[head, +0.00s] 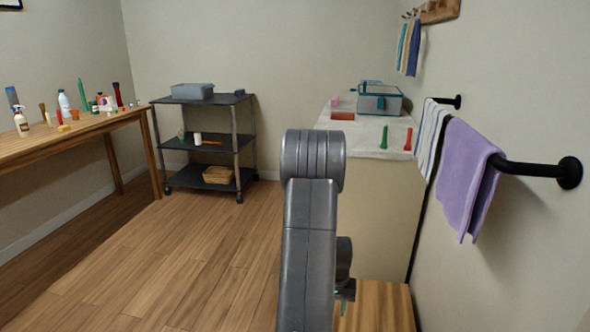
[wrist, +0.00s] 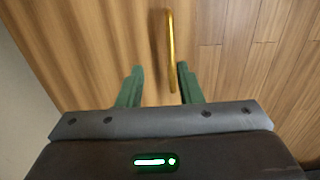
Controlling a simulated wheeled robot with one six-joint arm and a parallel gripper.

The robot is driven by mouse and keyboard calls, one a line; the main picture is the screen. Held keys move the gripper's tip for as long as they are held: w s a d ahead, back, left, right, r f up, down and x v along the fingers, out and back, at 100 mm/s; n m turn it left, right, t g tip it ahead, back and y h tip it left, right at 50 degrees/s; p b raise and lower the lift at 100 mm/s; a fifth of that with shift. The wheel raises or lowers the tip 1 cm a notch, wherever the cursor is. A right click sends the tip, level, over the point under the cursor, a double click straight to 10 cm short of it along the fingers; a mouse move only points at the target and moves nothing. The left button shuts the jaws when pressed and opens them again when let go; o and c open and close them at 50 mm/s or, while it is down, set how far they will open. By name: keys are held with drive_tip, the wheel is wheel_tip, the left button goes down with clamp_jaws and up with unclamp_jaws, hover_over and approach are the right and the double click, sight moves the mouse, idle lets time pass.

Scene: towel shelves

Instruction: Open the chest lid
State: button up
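The wooden chest (head: 380,308) stands at the bottom right of the head view, partly hidden by my arm and cut off by the frame. Its top looks flat and closed. In the wrist view its wood (wrist: 85,50) fills the left and middle, with a thin gold handle (wrist: 170,45) along it. My gripper (wrist: 159,75) is open, with its two green fingers apart. The handle's near end shows between the fingers, closer to the right one. I cannot tell whether they touch. In the head view my arm hides most of the gripper.
A cloth-covered counter (head: 345,138) stands beyond the chest, with a teal box (head: 380,104) on it. A purple towel (head: 466,175) hangs on a black wall rail (head: 535,168) at right. A dark shelf cart (head: 204,145) and wooden table (head: 80,135) stand left. Floor between is clear.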

drive_tip(key=d+r+y+p, duration=0.1)
drive_tip(key=d+r+p, duration=0.2)
drive_tip(key=r+p, duration=0.1)
drive_tip(key=shift+s+d+r, duration=0.25)
drive_tip(key=shift+s+r, duration=0.1)
drive_tip(key=shift+r, duration=0.35)
drive_tip(key=shift+a, duration=0.1)
